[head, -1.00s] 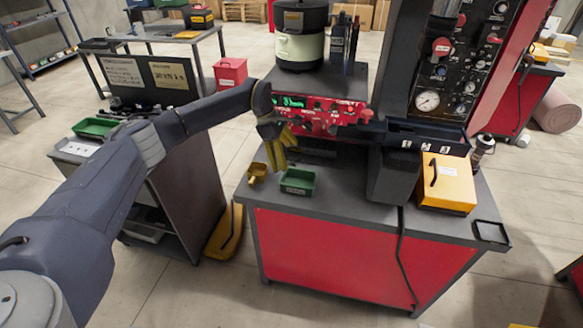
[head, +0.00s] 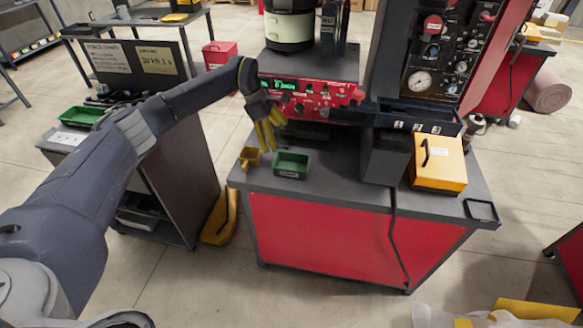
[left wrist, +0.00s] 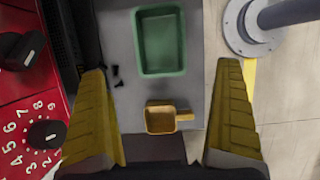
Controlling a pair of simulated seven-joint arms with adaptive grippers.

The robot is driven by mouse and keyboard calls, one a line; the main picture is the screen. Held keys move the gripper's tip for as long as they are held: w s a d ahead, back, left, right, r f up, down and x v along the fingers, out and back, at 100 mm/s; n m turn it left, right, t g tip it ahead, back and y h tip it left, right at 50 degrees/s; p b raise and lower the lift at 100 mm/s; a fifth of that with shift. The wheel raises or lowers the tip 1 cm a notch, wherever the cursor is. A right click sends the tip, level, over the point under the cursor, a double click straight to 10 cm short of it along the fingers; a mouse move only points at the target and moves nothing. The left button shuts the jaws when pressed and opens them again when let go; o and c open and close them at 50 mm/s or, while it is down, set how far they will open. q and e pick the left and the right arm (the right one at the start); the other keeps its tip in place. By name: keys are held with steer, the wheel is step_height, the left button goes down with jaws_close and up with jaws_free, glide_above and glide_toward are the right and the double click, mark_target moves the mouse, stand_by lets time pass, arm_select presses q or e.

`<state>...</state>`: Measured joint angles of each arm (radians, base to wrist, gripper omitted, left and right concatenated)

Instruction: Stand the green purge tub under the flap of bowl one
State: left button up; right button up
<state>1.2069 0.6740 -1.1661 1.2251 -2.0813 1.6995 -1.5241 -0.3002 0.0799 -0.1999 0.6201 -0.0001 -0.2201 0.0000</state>
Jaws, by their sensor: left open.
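The green tub (head: 291,164) stands upright on the red bench's grey top, near its left front; its label faces front. In the left wrist view the empty green tub (left wrist: 162,42) lies ahead between the fingers, apart from them. My left gripper (head: 271,138) is open and empty, with yellow fingers pointing down above the bench, just behind and left of the tub. A cream and black drum (head: 290,28), perhaps a feeder bowl, stands above the red control panel (head: 308,100). I cannot make out a flap. My right gripper is not in view.
A small yellow scoop (head: 250,158) sits left of the tub. A dark tray marked with numbers (head: 418,118) and a yellow box (head: 437,163) are at the right. Another green tray (head: 82,116) is on the left cabinet. The bench's front middle is clear.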

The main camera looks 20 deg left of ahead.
mark_target(291, 166)
arm_select(q)
steer(key=x, duration=1.4)
steer(key=shift+a+f, duration=0.15)
steer(key=shift+f, duration=0.05)
steer(key=shift+c, duration=0.6)
steer(key=c, duration=1.3)
step_height(291, 166, up, 19)
steer(key=shift+c, duration=0.2)
steer(key=s+d+f+m+g+y, duration=0.1)
steer(key=s+m+g+y, duration=0.1)
steer(key=s+m, duration=0.7)
steer(key=s+f+m+g+y, duration=0.1)
steer(key=s+m+g+y, duration=0.1)
steer(key=s+m, duration=0.8)
steer(key=s+g, duration=0.1)
steer(key=s, duration=0.6)
steer(key=shift+s+d+f+y, duration=0.3)
steer(key=shift+s+d, duration=0.05)
